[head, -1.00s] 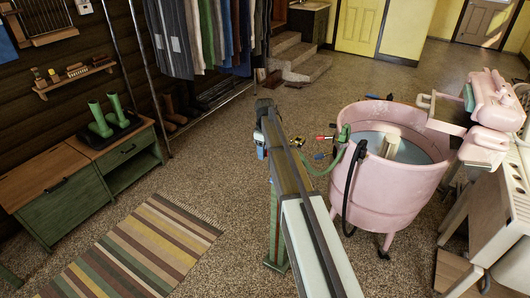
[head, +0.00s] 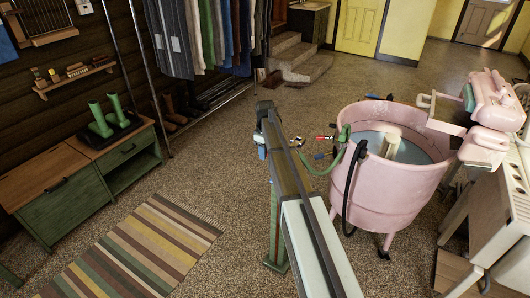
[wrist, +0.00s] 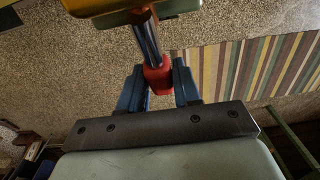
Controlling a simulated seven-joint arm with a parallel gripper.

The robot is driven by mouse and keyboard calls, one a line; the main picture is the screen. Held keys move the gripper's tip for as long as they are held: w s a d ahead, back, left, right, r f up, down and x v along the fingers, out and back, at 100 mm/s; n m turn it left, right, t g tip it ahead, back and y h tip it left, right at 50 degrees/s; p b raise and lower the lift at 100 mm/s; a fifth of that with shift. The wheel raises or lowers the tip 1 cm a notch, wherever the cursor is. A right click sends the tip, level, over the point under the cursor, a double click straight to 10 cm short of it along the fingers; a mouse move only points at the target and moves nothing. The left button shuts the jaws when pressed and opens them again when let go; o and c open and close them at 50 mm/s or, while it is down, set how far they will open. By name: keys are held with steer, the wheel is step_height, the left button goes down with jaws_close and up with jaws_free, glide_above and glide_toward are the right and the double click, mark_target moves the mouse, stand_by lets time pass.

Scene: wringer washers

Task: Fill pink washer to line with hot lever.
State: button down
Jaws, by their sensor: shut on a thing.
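The pink washer (head: 395,185) stands at the right in the head view. It is an open round tub with bluish water (head: 374,139) around a pale agitator (head: 390,146). I cannot make out a fill line. In the wrist view my gripper (wrist: 158,92) has its blue fingers shut on the red end of a lever (wrist: 158,75). The lever's metal rod runs up to a yellowish body (wrist: 130,8). In the head view my arm hides most of this grip. A red-tipped part (head: 325,138) shows between my arm and the washer; I cannot tell whether it is the held lever.
A green hose (head: 322,172) reaches the washer rim, and a black hose (head: 350,190) hangs down its side. A green post (head: 276,245) stands beside my arm. A striped rug (head: 140,250) and green cabinet (head: 75,195) are at left. Floor beyond is clear.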

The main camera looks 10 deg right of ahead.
stand_by(0.3)
steer(key=shift+f+g+h, duration=0.4)
steer(key=shift+s+d+f, duration=0.1)
steer(key=shift+s+d, duration=0.05)
steer(key=c, duration=0.9)
jaws_free()
steer(key=r, duration=0.4)
steer(key=w+a+r, duration=0.1)
steer(key=r, duration=0.8)
steer(key=shift+w+a+r, duration=0.25)
steer(key=shift+w+r, duration=0.05)
